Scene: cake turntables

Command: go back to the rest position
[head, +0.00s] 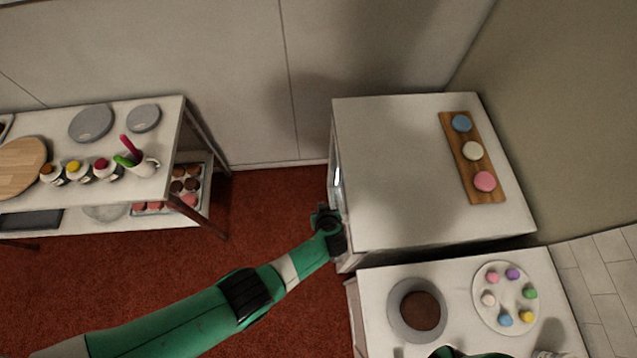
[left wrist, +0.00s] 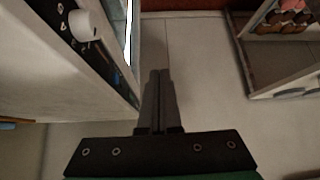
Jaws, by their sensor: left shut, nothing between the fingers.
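My left arm reaches in from the lower left in the head view. Its gripper (head: 330,218) is beside the front left side of a white box-shaped appliance (head: 390,170). In the left wrist view my left gripper (left wrist: 158,85) has its two dark fingers together with nothing between them. The appliance's front, with a white knob (left wrist: 84,26) and a dark control strip, is to the left of the fingers there. A green piece of my right arm shows at the bottom edge of the head view; its gripper is not seen.
A wooden board (head: 466,190) with three coloured discs lies on the appliance. A white table (head: 375,290) in front holds a turntable with a brown cake (head: 421,310) and a plate (head: 500,274) of coloured pieces. A shelf unit (head: 150,190) stands left. Red floor lies between.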

